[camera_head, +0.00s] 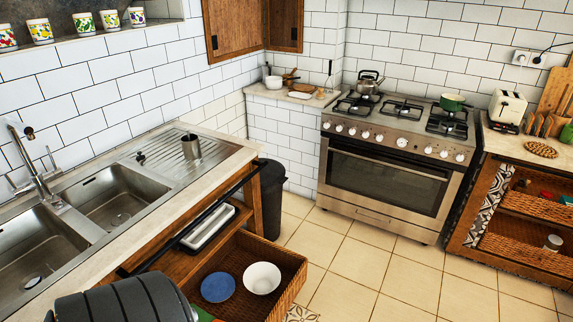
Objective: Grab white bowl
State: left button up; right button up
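A white bowl (262,278) sits upright in an open wicker drawer (290,262) under the sink counter, at the bottom of the head view. A blue plate or shallow dish (218,287) lies just left of it in the same drawer. Another small white bowl (273,83) stands far off on the corner counter. Neither of my grippers can be made out in the head view. A dark grey rounded shape at the bottom left covers part of the drawer's near side.
The tiled floor (365,275) right of the drawer is clear, up to the oven (385,180).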

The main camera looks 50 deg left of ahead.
aim_at(263, 278)
jog(key=i+u, duration=0.35)
jog(key=i, duration=0.15)
jog(key=i+l+u, duration=0.2)
jog(key=i+u, duration=0.15)
jog(key=i, duration=0.15)
